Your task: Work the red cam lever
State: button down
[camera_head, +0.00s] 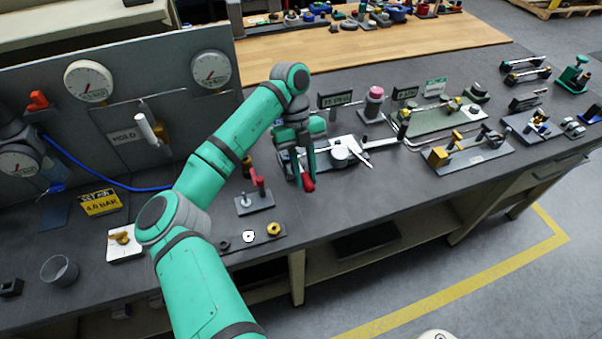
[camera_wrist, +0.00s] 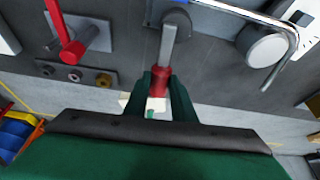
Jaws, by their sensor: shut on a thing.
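The red cam lever has a grey metal arm and a red grip; the grip (camera_head: 308,184) shows just below my gripper (camera_head: 304,174) in the head view. In the wrist view, the red grip (camera_wrist: 160,92) sits between the two green fingers of my gripper (camera_wrist: 158,100), which is shut on it. The grey arm runs up from the grip to a round grey pivot at the top of that view. The fingers hide part of the grip. My arm and gripper hide most of the lever's base in the head view.
A second red-handled lever (camera_head: 260,181) stands on a small plate just left of my gripper; it also shows in the wrist view (camera_wrist: 75,45). A white round fixture with a bent rod (camera_head: 340,150) stands close on the right. Several fittings lie nearer the bench's front edge.

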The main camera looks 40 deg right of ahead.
jog(key=shift+s, duration=0.15)
jog(key=c, duration=1.5)
grip_release()
jog(key=shift+d, duration=0.1)
jog(key=v, duration=1.1)
